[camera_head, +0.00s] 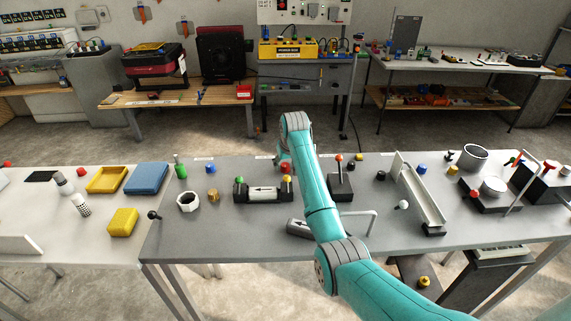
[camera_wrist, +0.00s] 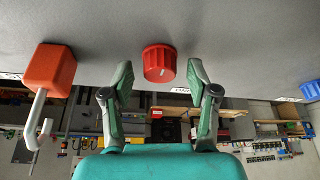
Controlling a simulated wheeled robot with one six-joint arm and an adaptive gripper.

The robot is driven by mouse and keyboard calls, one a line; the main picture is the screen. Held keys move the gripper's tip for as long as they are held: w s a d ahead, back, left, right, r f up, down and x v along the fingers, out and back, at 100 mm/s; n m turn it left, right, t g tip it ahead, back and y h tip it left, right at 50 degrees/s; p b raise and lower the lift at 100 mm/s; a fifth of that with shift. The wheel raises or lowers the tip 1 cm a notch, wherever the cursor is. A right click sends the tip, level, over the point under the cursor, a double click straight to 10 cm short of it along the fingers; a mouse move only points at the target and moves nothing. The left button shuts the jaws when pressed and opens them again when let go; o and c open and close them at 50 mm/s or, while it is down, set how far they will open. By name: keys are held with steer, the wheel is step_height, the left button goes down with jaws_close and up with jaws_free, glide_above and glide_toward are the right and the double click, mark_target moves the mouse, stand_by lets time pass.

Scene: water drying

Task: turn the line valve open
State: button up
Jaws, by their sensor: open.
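A round red knob (camera_wrist: 159,63) with a short white mark on its face shows in the wrist view, on the grey surface. My gripper (camera_wrist: 160,70) is open, with one finger on each side of the knob in the picture. I see no clear contact, and the depth between the fingertips and the knob is hard to judge. In the head view my arm reaches over the bench, and its links hide much of the gripper. A block with a printed arrow (camera_head: 262,194) and coloured end fittings lies just left of the arm. I cannot tell whether it belongs to the knob.
An orange-red block with a pale hook (camera_wrist: 48,70) is left of the gripper in the wrist view. A black block with a red-tipped lever (camera_head: 341,186) stands right of my arm on the bench. A white nut (camera_head: 188,202) is at left. The front left bench has bare room.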

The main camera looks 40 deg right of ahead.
jaws_close()
steer(key=shift+m, duration=0.3)
steer(key=m, duration=0.1)
steer(key=m+h, duration=0.1)
steer(key=m, duration=0.1)
steer(key=shift+w+a+m+g+h, duration=0.1)
steer(key=shift+m+g+h, duration=0.2)
steer(key=shift+g, duration=0.1)
steer(key=m+g+h, duration=0.1)
steer(key=m, duration=0.3)
steer(key=shift+m, duration=0.3)
steer(key=m+g, duration=0.1)
steer(key=m, duration=0.1)
steer(key=m+g, duration=0.1)
steer(key=m, duration=0.1)
steer(key=shift+w+m+h, duration=0.15)
steer(key=shift+m+h, duration=0.15)
steer(key=shift+m+g, duration=0.9)
steer(key=shift+m, duration=1.3)
